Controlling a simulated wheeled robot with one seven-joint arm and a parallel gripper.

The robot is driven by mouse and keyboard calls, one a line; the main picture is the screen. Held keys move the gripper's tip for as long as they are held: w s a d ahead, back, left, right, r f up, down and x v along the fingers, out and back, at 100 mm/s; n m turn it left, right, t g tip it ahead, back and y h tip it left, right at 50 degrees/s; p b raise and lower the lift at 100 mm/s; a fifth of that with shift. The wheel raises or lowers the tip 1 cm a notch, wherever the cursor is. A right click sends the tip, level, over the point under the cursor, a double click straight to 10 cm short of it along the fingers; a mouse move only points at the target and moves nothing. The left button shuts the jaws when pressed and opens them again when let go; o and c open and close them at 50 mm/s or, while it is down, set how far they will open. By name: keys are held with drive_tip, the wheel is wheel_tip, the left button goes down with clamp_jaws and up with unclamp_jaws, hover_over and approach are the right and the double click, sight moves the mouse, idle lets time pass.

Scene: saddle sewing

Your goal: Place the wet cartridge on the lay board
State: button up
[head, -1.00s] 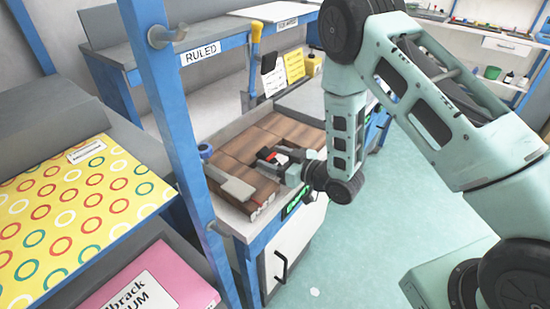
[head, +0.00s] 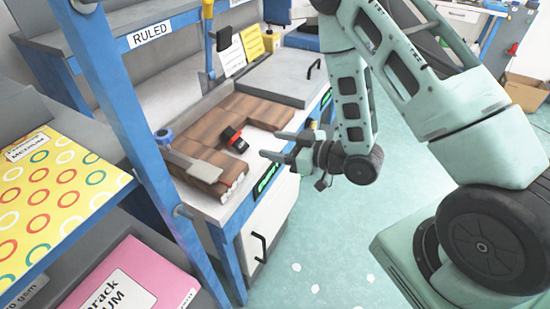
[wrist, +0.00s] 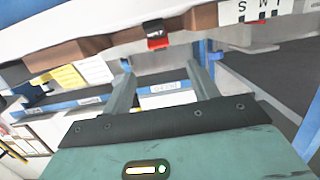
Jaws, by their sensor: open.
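The cartridge (head: 235,139), a small black and red block, rests on a brown ribbed surface (head: 255,110) that appears to be the lay board. It sits near that surface's right edge, and its wet marking is too small to read in the head view. My gripper (head: 270,145) is open and empty, just right of the cartridge and apart from it. In the wrist view, the cartridge's red and black end (wrist: 155,34) shows at the brown edge (wrist: 80,50), beyond the open fingers (wrist: 160,72).
A grey bar (head: 195,165) lies across the brown surface's near end, beside a blue knob (head: 163,136). A blue post (head: 125,110) stands at left. A grey flat plate (head: 275,78) lies behind. The floor (head: 330,230) right of the bench is clear.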

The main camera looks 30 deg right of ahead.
drive_tip(key=a+g, duration=0.1)
drive_tip(key=w+a+h, duration=0.1)
drive_tip(key=a, duration=0.1)
drive_tip(key=a+r+g, duration=0.1)
drive_tip(key=shift+w+a+n+g, duration=0.2)
drive_tip(key=shift+n+g, duration=0.1)
drive_tip(key=s+a+r+g+h, duration=0.2)
drive_tip(key=s+r+g, duration=0.3)
drive_tip(key=s, duration=0.7)
drive_tip(key=s+a+r+g+h, duration=0.3)
drive_tip(key=s+r+g+h, duration=0.2)
drive_tip(key=s, duration=0.7)
drive_tip(key=shift+s+r+h, duration=0.3)
drive_tip(key=shift+s+r, duration=0.05)
drive_tip(key=shift+r, duration=0.4)
drive_tip(key=shift+o, duration=0.5)
